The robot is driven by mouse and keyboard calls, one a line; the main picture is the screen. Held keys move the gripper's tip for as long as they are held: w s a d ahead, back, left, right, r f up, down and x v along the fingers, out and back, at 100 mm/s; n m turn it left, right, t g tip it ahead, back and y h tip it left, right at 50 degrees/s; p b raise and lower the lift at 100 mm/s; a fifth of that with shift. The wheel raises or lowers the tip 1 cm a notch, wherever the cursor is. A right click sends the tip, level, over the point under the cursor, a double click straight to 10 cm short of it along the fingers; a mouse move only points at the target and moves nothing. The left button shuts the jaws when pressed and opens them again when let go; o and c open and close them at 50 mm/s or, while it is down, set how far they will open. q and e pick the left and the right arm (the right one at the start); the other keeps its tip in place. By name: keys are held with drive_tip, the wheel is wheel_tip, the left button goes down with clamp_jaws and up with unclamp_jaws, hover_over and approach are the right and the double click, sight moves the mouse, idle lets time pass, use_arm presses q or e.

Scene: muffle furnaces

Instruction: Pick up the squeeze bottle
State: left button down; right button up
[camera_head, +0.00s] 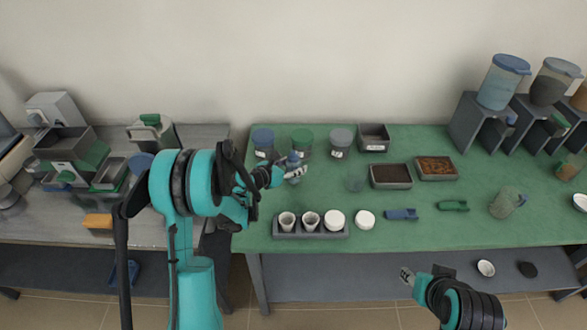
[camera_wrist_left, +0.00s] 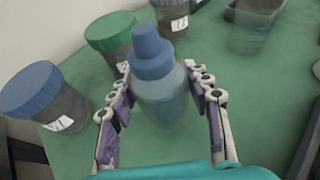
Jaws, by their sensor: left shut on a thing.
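The squeeze bottle (camera_wrist_left: 160,98) has a blue cap and a translucent blue-grey body. In the left wrist view it stands between the fingers of my left gripper (camera_wrist_left: 163,110), which is shut on it, with a finger on each side of the body. In the head view the bottle (camera_head: 293,159) shows small near the back left of the green table (camera_head: 400,235), partly hidden by my left gripper (camera_head: 290,176). I cannot tell whether its base touches the table. My right gripper (camera_head: 407,276) is low at the front, below the table edge, and its finger state is unclear.
Jars with blue (camera_head: 262,138), green (camera_head: 302,136) and grey (camera_head: 341,136) lids stand close behind the bottle. A rack of cups (camera_head: 311,234) lies in front.

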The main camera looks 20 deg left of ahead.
use_arm(q)
wheel_tip(320, 180, up, 2)
drive_tip(key=shift+r+p, duration=0.25)
drive_tip(key=shift+p, duration=0.1)
drive_tip(key=s+d+r+p, duration=0.3)
drive_tip(key=d+r, duration=0.3)
drive_tip(key=d, duration=0.5)
drive_tip(key=shift+s+r, duration=0.15)
drive_tip(key=shift+d, duration=0.1)
